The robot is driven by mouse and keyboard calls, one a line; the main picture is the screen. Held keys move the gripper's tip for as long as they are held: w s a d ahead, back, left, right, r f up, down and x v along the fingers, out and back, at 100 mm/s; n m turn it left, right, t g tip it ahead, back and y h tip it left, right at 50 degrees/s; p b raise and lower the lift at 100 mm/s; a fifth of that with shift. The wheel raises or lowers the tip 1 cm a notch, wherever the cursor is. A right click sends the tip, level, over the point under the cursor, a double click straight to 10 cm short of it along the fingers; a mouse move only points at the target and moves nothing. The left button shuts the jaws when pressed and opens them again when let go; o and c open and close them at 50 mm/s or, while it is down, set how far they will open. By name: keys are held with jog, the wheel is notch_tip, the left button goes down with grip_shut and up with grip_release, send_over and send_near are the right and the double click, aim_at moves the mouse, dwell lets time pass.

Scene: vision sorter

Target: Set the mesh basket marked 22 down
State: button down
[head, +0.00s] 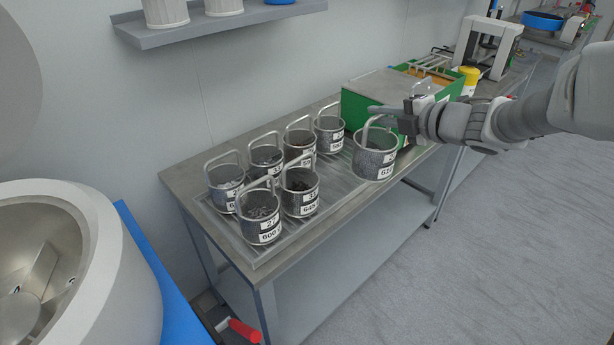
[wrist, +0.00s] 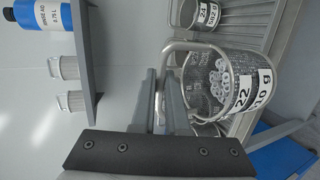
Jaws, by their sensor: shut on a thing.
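The mesh basket marked 22 (head: 374,160) is a round metal mesh cup with a looped handle and white labels. In the wrist view, the basket (wrist: 228,85) shows "22" and "10 g", and pale round pieces inside. My gripper (head: 380,112) is shut on its handle from the right, and the basket hangs nearly upright near the table's front edge, in front of the green box. The gripper's fingers (wrist: 162,92) meet at the handle in the wrist view. I cannot tell how high the base is above the surface.
A ribbed tray (head: 262,250) on the metal table (head: 180,178) holds several similar baskets on its left and back parts. Bare tray shows right of the front baskets. A green box (head: 350,105) stands at the back right. A wall shelf (head: 215,25) hangs above.

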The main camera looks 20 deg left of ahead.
jog(key=w+a+f+b, duration=0.4)
jog(key=a+f, duration=0.6)
jog(key=shift+w+a+f, duration=0.15)
jog(key=shift+a+f, duration=0.2)
jog(key=shift+f+b, duration=0.15)
jog(key=shift+b, duration=0.25)
jog(key=c, duration=0.9)
grip_release()
jog(key=shift+f, duration=0.1)
